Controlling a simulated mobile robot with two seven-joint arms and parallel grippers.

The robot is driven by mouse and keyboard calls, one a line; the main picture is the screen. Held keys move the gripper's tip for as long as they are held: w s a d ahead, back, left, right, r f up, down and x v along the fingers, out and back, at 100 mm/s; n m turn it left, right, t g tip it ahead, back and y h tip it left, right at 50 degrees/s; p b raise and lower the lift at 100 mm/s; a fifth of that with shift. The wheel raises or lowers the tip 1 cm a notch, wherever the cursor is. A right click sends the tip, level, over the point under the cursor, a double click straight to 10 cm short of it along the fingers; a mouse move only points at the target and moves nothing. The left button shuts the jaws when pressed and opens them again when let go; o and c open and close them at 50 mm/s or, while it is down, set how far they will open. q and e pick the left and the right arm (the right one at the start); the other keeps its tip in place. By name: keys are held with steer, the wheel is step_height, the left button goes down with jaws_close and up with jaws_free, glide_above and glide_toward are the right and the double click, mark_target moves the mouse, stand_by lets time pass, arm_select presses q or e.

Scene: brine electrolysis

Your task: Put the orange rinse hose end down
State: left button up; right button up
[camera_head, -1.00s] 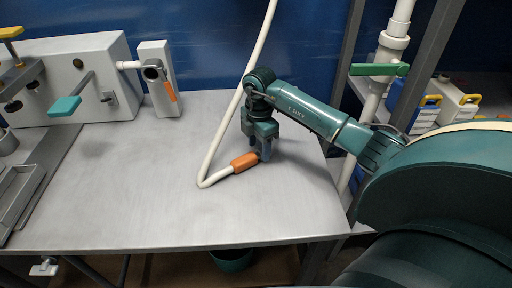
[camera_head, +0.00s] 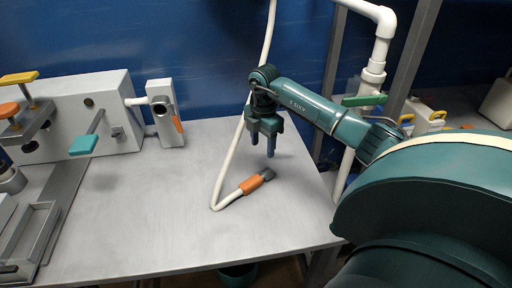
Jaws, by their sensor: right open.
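The orange hose end (camera_head: 252,185) lies on the grey metal bench, with a dark tip at its upper right. The cream hose (camera_head: 231,150) runs from it to the left, bends, and rises past the back edge of the bench. My right gripper (camera_head: 262,152) is open and empty, pointing down above and just behind the hose end, apart from it. My left gripper is not in view.
The grey bench (camera_head: 150,225) is clear around the hose and to its left. A grey box with a teal-handled lever (camera_head: 84,144) and a small grey unit with a fitting (camera_head: 165,113) stand at the back left. A metal tray (camera_head: 36,240) sits at the left. A white pipe (camera_head: 372,70) rises at the right.

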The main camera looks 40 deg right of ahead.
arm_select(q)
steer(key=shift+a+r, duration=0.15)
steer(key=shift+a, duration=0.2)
arm_select(e)
steer(key=shift+r, duration=0.4)
